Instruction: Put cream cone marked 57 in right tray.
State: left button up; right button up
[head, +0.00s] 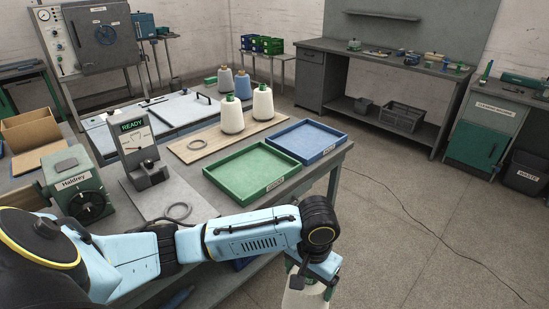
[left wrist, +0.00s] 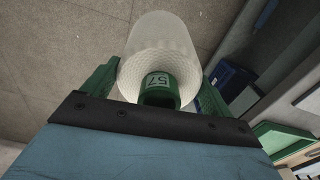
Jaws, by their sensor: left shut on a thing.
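My left gripper (head: 313,281) is shut on a cream cone (head: 305,299), held in the air past the front edge of the workbench. In the left wrist view the cone (left wrist: 165,40) sits between the green fingers, and its green tube end (left wrist: 160,89) reads 57. In the head view the cone is partly hidden by the gripper and cut by the lower edge. A blue tray (head: 308,140) and a green tray (head: 253,171) lie empty on the bench; the blue one is farther right. My right gripper is not in view.
Two cream cones (head: 232,117) (head: 263,104) stand on a wooden board (head: 190,149) behind the trays, with a grey ring (head: 198,144). A gauge reading READY (head: 136,137) stands left of the green tray.

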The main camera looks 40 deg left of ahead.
aim_at(252, 170)
jog(key=i, duration=2.05)
jog(key=u, duration=2.15)
